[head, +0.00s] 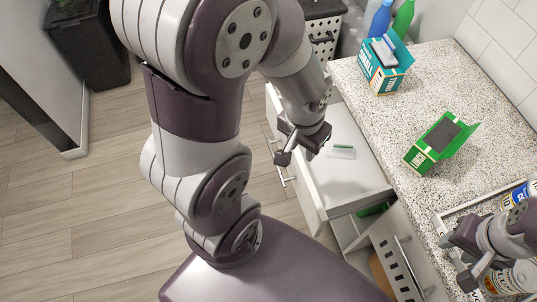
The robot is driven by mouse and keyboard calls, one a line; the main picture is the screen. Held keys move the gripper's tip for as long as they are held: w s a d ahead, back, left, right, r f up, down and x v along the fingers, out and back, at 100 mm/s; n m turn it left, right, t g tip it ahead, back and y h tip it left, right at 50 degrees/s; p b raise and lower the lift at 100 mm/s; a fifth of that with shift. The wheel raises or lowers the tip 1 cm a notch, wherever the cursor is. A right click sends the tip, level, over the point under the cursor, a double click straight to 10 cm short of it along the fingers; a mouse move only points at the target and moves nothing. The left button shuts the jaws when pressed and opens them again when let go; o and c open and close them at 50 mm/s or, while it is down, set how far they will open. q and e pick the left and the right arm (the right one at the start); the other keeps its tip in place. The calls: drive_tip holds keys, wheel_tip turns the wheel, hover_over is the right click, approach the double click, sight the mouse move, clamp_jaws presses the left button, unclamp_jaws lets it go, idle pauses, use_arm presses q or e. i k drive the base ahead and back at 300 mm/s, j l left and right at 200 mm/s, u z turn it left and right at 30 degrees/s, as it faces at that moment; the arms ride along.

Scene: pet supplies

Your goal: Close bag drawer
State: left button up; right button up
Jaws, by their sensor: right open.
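A white drawer (352,178) is pulled out from under the speckled counter. Its front panel faces left, and a handle (289,180) shows on that side. My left gripper (297,155) is over the drawer's front edge, near the upper part of the opening. Its fingers are partly hidden, and I cannot tell whether they touch the drawer. My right gripper (468,268) is open at the lower right, over a white tray. Which drawer is the bag drawer is not marked.
A slotted white front (405,268) stands out below the drawer. The counter (409,110) carries a teal box (385,68), a green box (441,143), bottles (403,18) and a tray (447,217) with cans. A dark bin (92,50) stands upper left. The wooden floor at left is clear.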

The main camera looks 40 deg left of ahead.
sight(327, 189)
drive_tip(key=u, duration=1.15)
drive_tip(key=i+j+z, duration=0.1)
drive_tip(key=j+z, duration=0.15)
drive_tip(key=i+j+z, duration=0.1)
drive_tip(key=j+z, duration=0.15)
drive_tip(key=j, duration=0.25)
